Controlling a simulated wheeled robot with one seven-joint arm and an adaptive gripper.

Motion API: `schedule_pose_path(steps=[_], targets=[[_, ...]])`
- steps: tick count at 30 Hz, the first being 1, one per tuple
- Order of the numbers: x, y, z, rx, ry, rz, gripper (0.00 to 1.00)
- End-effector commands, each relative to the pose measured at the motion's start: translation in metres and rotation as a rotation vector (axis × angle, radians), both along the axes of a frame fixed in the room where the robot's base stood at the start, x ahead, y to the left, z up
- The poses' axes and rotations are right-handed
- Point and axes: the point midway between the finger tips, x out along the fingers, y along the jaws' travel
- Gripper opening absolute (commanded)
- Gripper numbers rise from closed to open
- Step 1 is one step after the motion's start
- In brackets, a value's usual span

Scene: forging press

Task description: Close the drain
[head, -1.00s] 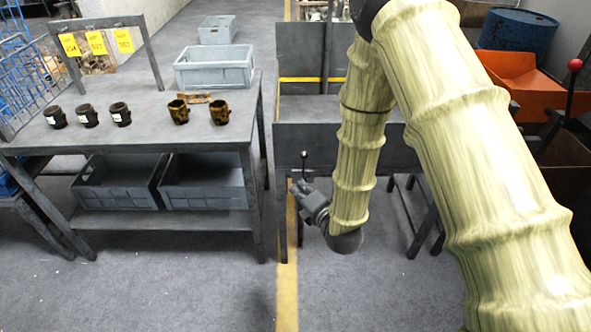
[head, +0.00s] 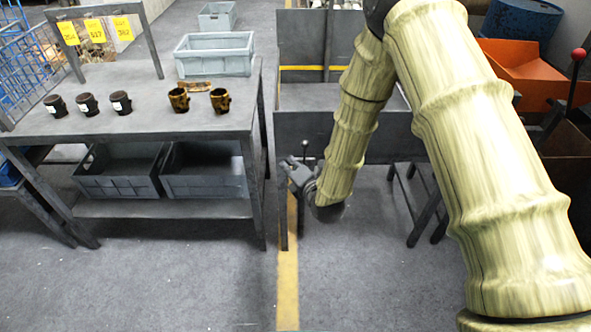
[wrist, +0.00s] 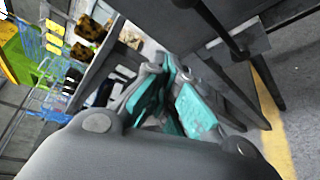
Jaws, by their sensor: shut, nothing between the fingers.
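The grey tank (head: 340,125) stands on legs in the middle of the head view. A thin dark lever with a small round knob (head: 305,144) stands roughly upright at its front left, below the rim; it looks like the drain handle. In the wrist view a dark lever (wrist: 214,24) runs along the grey side at the top, beyond the fingers. My gripper (head: 288,164) is just left of and below the knob in the head view, apart from it as far as I can tell. Its teal-padded fingers (wrist: 174,82) are shut and empty. The drain outlet is not clearly visible.
A grey table (head: 140,130) with several cups and a light grey crate (head: 214,55) stands close on the left, with bins below. The table leg and tank leg leave a narrow gap around the gripper. An orange chute (head: 525,75) is at right.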

Motion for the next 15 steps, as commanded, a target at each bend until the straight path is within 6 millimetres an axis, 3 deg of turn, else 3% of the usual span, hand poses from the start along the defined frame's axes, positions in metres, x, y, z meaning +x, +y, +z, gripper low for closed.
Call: schedule_pose_path(steps=[7, 15], targets=[[0.033, 0.016, -0.007, 0.001, 0.0, -0.001, 0.0], [0.035, -0.008, 0.004, 0.001, 0.001, -0.002, 0.0]])
